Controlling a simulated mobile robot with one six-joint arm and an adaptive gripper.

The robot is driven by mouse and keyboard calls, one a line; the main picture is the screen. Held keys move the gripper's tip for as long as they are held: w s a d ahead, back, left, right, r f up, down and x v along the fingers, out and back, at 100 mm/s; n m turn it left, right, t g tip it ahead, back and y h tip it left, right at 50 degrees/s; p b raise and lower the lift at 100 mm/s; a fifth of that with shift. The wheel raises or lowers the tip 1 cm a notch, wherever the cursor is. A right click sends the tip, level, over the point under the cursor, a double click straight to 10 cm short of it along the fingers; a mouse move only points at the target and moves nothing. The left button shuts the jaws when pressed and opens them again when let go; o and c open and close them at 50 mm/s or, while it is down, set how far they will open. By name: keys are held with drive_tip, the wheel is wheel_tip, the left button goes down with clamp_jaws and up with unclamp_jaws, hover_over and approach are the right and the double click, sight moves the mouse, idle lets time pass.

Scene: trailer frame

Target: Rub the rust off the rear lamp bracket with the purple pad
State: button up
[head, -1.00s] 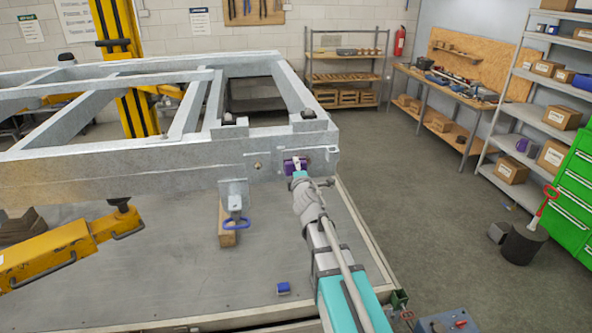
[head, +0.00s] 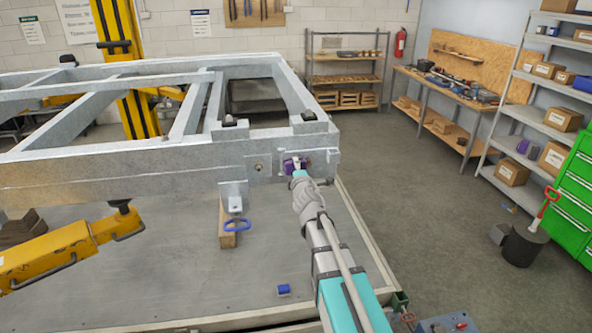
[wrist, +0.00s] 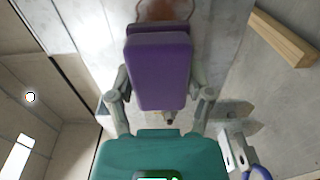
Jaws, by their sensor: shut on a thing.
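The purple pad (wrist: 160,72) is held between the two fingers of my gripper (wrist: 160,88), which is shut on it. In the head view my gripper (head: 298,172) reaches the rear beam of the trailer frame. The purple pad (head: 291,166) is there at the lamp bracket (head: 304,156), which is small and mostly hidden behind the pad and gripper. In the wrist view a brown rusty patch (wrist: 166,9) shows just past the pad's far edge. I cannot tell whether the pad is pressed on it.
A hanging plate with a blue-handled shackle (head: 237,224) is left of my gripper, beside a wooden block (head: 227,238). A small blue block (head: 283,289) lies on the grey platform (head: 180,285). A yellow jack (head: 65,250) stands left.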

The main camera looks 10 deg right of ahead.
drive_tip(key=shift+w, duration=0.25)
drive_tip(key=shift+s, duration=0.25)
idle(0.3)
drive_tip(key=shift+s, duration=2.9)
drive_tip(key=s, duration=0.3)
wheel_tip(320, 180, down, 24)
drive_tip(key=b, duration=2.4)
drive_tip(key=shift+f, duration=0.2)
